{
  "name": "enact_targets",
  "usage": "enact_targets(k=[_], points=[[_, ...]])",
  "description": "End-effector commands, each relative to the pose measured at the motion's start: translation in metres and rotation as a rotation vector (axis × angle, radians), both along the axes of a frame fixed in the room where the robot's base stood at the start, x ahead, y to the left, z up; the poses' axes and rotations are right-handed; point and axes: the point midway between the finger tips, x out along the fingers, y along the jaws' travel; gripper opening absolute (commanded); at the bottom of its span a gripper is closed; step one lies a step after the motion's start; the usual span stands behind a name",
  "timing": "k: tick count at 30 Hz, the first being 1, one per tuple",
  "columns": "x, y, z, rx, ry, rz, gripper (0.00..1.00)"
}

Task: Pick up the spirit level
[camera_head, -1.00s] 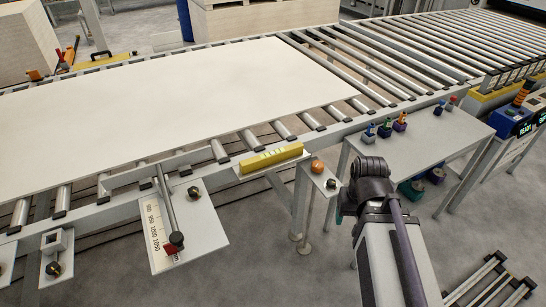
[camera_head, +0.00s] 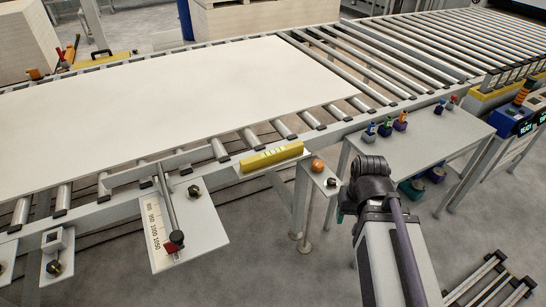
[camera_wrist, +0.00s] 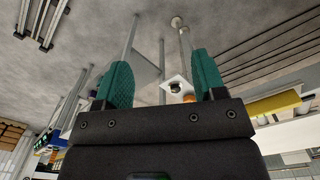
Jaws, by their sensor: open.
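The spirit level is a yellow bar (camera_head: 271,157) with pale vials along its top. It lies on a small grey shelf at the near edge of the roller conveyor in the head view. In the wrist view it shows as a yellow bar (camera_wrist: 273,104) at the right, beyond the right finger. My gripper (camera_wrist: 162,82) is open and empty, with two teal fingers apart. In the head view my arm is to the right of the level, and its fingers are mostly hidden behind the wrist.
A large white board (camera_head: 170,105) lies on the conveyor rollers. An orange knob (camera_head: 317,166) stands on a bracket just right of the level. A grey side table (camera_head: 425,138) with several small coloured items is further right. A measuring stop plate (camera_head: 205,237) sticks out at the left.

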Motion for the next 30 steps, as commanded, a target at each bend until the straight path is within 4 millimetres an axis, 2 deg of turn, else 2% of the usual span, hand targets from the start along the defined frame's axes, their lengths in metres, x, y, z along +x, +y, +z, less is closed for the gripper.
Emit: enact_targets(k=[2,3,4,5,8,9,12,13,15,16,18,21,26,30], points=[[0.0,0.008,0.002,0.0,0.0,0.018,0.64],[0.009,0.017,0.004,0.0,0.0,0.041,0.64],[0.026,0.029,0.006,0.0,0.0,0.065,0.64],[0.048,0.042,0.008,0.0,-0.001,0.091,0.64],[0.142,0.103,0.014,0.0,-0.001,0.067,0.64],[0.184,0.134,0.016,0.001,-0.001,-0.013,0.64],[0.277,0.21,0.019,0.001,0.0,-0.322,0.64],[0.296,0.224,0.019,0.001,0.0,-0.424,0.64],[0.326,0.24,0.018,0.001,-0.001,-0.656,0.64],[0.332,0.24,0.018,0.001,-0.001,-0.745,0.64],[0.331,0.239,0.018,0.0,-0.001,-0.9,0.64],[0.327,0.238,0.018,0.0,-0.001,-1.008,0.64],[0.327,0.237,0.011,0.0,-0.001,-1.024,0.64],[0.327,0.237,-0.017,0.0,-0.001,-1.023,0.64]])
